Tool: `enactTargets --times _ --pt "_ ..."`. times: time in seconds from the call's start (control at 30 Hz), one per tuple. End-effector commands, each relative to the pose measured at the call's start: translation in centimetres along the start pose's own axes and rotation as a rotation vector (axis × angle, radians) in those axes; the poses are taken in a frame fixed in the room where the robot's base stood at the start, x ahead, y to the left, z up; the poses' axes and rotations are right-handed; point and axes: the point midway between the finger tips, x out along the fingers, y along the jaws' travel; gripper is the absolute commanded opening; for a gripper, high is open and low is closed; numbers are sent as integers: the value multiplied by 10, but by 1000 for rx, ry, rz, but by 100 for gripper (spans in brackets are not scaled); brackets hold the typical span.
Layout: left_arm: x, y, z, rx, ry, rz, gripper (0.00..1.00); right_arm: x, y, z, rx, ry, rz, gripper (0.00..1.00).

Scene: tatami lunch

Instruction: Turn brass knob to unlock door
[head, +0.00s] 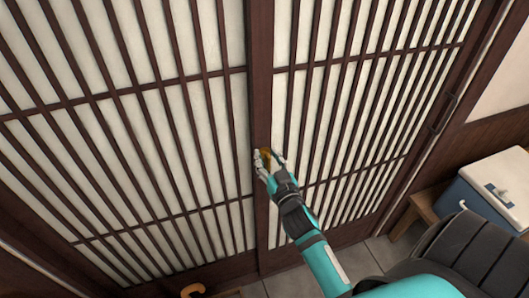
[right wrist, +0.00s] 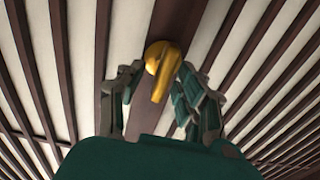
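The brass knob (head: 265,154) is on the dark wooden upright (head: 260,90) between two lattice door panels. In the right wrist view the knob (right wrist: 158,68) has a rounded top and a lever part hanging down, slightly tilted. In the right wrist view the right gripper's fingers (right wrist: 158,80) are spread around the knob. The right finger is very close to it, and a gap shows beside the lever on the left. I cannot tell whether either finger touches. My left gripper is out of view.
A white-lidded blue cooler box (head: 490,190) stands on a wooden bench (head: 424,208) at the right. A dark pull handle (head: 443,113) is on the right door frame. A curved orange-brown thing (head: 193,290) shows at the bottom edge. Grey tiled floor (head: 375,255) lies below the doors.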

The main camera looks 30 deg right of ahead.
Motion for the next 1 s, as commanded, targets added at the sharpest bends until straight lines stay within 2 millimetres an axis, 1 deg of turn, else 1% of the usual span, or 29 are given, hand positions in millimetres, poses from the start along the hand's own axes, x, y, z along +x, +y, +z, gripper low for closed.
enactTargets --times 0.2,0.27,0.4,0.5,0.8,1.0 --pt "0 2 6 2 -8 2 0 0 0 0 0 0 0 36" --pt "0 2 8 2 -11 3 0 0 0 0 0 0 0 29" --pt "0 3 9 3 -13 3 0 0 0 0 0 0 0 11" --pt "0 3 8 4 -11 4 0 0 0 0 0 0 0 0" --pt "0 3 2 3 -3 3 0 0 0 0 -12 0 1 0" --pt "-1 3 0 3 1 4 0 0 -1 0 -83 0 1 0"
